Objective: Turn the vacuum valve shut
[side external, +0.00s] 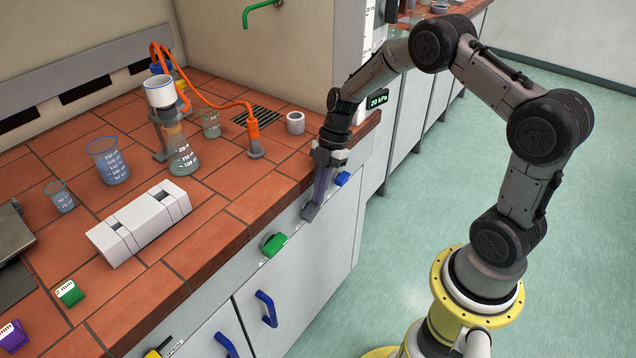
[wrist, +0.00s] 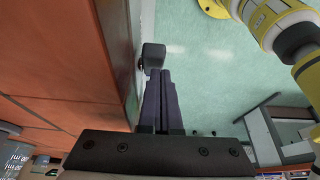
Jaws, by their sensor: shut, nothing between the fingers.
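A grey valve knob (side external: 310,212) sits on the bench's front panel, between a green knob (side external: 274,245) and a blue knob (side external: 342,179). No label on it is readable, so I cannot tell for sure that it is the vacuum valve. My gripper (side external: 319,198) points down at the front panel, shut and empty, with its fingertips right at the grey knob. In the wrist view the dark knob (wrist: 153,54) stands just beyond the tips of my closed fingers (wrist: 157,75). I cannot tell whether they touch it. A small display (side external: 378,98) reads 20 kPa.
The tiled bench top (side external: 232,222) overhangs the panel. It holds a filter flask (side external: 181,155) with a white funnel (side external: 160,92) and orange hose (side external: 205,102), beakers (side external: 107,163) and a white block (side external: 140,222). Blue handles (side external: 266,308) stick out below. The floor (side external: 420,230) is clear.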

